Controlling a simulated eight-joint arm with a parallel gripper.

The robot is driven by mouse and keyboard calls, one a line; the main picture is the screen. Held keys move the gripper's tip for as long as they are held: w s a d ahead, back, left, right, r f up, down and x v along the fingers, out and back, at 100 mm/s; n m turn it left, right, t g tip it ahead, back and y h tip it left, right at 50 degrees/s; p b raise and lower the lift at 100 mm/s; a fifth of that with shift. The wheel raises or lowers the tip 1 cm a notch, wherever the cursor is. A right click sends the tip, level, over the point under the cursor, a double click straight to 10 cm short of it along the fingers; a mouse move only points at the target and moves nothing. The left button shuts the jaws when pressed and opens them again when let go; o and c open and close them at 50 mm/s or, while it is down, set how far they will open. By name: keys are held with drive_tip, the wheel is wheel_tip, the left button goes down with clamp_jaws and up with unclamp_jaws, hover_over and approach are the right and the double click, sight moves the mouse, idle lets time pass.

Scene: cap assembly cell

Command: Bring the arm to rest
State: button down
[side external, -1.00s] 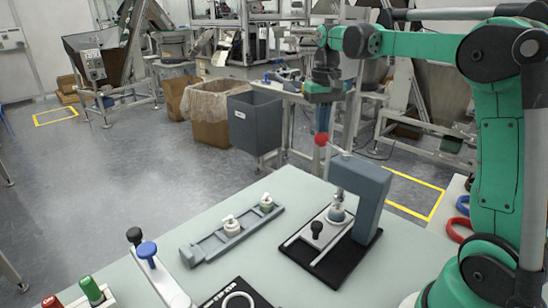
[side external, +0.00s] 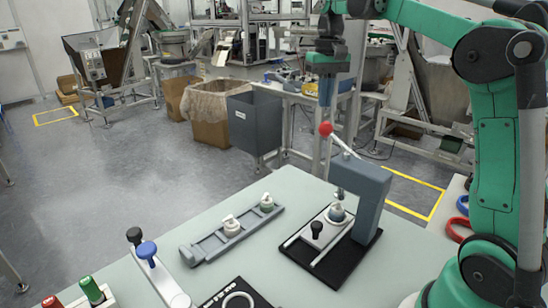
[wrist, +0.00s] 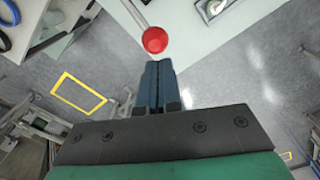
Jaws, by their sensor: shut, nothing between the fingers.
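My gripper (side external: 325,104) hangs fingers-down above the far edge of the table in the side view. Its two blue fingers are together with nothing between them, and the wrist view shows them pressed side by side (wrist: 157,66). Just below them is the red ball (side external: 326,128) on the lever of a grey-blue press (side external: 370,196); a small gap separates fingertips and ball. The ball also shows just beyond the fingertips in the wrist view (wrist: 155,40). The lever slants up from the press top.
The press stands on a black base (side external: 330,268) with a small part under its ram. A grey rail (side external: 212,244) carries two white-topped parts. A blue-knobbed toggle device (side external: 150,262) is at the front left. The air around my gripper is otherwise open.

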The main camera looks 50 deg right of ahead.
drive_tip(key=shift+r, duration=1)
drive_tip(key=shift+a, duration=0.1)
drive_tip(key=shift+a, duration=0.35)
drive_tip(key=s+a+f+n+t, duration=0.3)
drive_tip(key=s+a+f, duration=0.1)
drive_tip(key=a+f, duration=0.2)
drive_tip(key=s+a+f+n+t, duration=0.3)
drive_tip(key=a+f, duration=0.3)
drive_tip(key=a, duration=0.3)
drive_tip(key=shift+s+f+t, duration=0.2)
drive_tip(key=shift+s+t, duration=0.35)
drive_tip(key=shift+t, duration=0.05)
